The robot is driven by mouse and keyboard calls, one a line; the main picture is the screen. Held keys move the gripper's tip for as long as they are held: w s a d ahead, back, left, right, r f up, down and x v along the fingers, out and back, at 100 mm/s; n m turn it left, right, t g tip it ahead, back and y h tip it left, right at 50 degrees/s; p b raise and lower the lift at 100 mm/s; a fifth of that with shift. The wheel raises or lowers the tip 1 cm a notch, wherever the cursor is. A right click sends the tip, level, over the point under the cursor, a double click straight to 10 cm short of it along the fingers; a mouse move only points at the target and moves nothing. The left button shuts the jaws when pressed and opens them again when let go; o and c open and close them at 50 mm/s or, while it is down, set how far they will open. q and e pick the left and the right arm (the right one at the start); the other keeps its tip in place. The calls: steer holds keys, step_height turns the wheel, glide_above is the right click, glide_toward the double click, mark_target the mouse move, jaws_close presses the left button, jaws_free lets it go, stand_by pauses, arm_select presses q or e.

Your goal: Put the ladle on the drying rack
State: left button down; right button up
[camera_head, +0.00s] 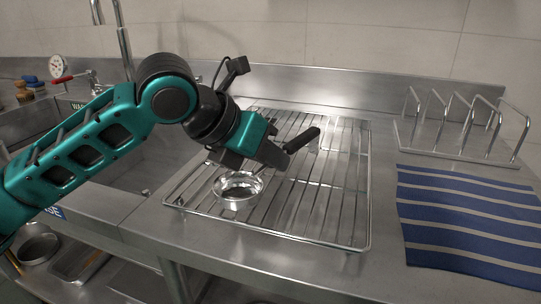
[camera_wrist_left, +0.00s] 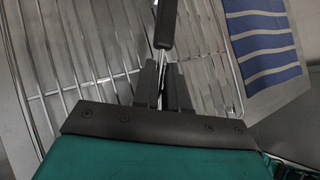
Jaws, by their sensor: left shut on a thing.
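The ladle has a black handle (camera_head: 302,140) and a shiny steel bowl (camera_head: 238,190). My left gripper (camera_head: 280,158) is shut on it, just below the black handle. In the left wrist view the black handle (camera_wrist_left: 166,24) sticks out past the closed fingers (camera_wrist_left: 163,82); the bowl is out of that view. The drying rack, a wire grid (camera_head: 345,200), lies on the steel counter. The ladle is over the rack, its bowl toward the front left part; I cannot tell whether it touches the wires. My right gripper is not in view.
A blue-and-grey striped cloth (camera_head: 465,220) lies right of the rack. Behind it stands a metal holder with upright wire loops (camera_head: 460,135). A sink (camera_head: 150,165) is on the left, with a wall behind the counter. Much of the rack is bare.

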arm_select(q)
steer(key=c, duration=1.2)
jaws_free()
steer(key=shift+o, duration=0.2)
steer(key=p+v, duration=0.2)
steer(key=v, duration=1)
steer(key=shift+p, duration=0.4)
